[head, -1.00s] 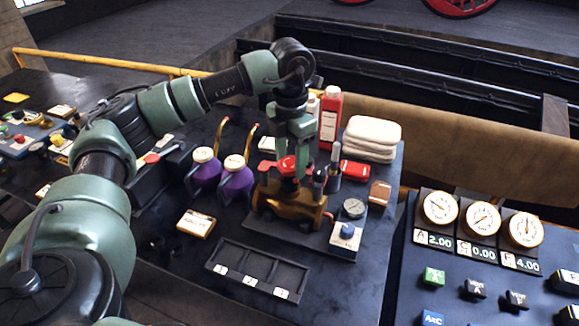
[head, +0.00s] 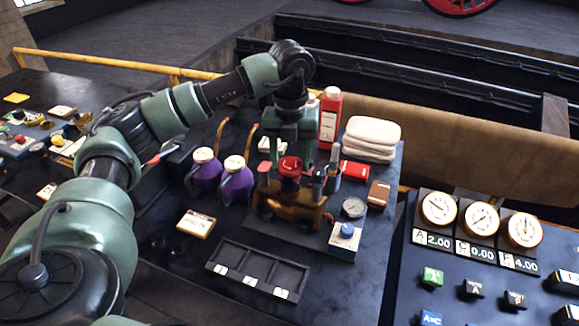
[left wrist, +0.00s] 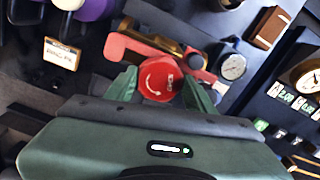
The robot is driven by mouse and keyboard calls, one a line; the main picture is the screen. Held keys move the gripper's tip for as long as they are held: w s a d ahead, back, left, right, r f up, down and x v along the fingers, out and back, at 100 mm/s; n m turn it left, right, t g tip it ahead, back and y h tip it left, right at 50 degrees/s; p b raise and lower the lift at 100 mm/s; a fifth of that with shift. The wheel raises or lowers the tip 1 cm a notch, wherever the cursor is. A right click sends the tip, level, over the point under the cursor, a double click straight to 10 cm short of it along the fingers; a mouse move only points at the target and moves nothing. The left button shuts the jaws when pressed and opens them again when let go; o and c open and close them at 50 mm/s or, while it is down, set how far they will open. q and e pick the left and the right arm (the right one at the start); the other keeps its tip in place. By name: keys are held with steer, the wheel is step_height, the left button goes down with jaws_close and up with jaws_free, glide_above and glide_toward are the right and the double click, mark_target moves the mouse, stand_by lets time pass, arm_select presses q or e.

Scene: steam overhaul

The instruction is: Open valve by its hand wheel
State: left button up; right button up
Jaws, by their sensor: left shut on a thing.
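The red hand wheel (head: 290,167) sits on top of a brass valve (head: 288,203), which stands on a dark plate on the bench. My left gripper (head: 289,160) points down from above, its fingers on either side of the wheel's hub. In the left wrist view the round red hub (left wrist: 157,78), with a white curved arrow, lies between the two green fingers (left wrist: 160,88). The gripper is shut on the wheel. A red bar shows beyond the hub, with brass behind it. My right gripper is not in view.
A pressure gauge (head: 353,208) and a blue-knobbed box (head: 345,238) stand right of the valve. Purple bottles (head: 236,183) stand left. A red bottle (head: 330,118) and folded white cloths (head: 372,138) are behind. An empty three-slot tray (head: 257,271) lies in front.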

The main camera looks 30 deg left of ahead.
mark_target(290, 163)
arm_select(q)
steer(key=o, duration=1.5)
steer(key=shift+a, duration=0.1)
steer(key=shift+o, duration=0.4)
steer(key=shift+a, duration=0.1)
steer(key=shift+c, duration=1.3)
steer(key=shift+r+p, duration=2.1)
steer(key=shift+r, duration=0.95)
steer(key=shift+d, duration=0.2)
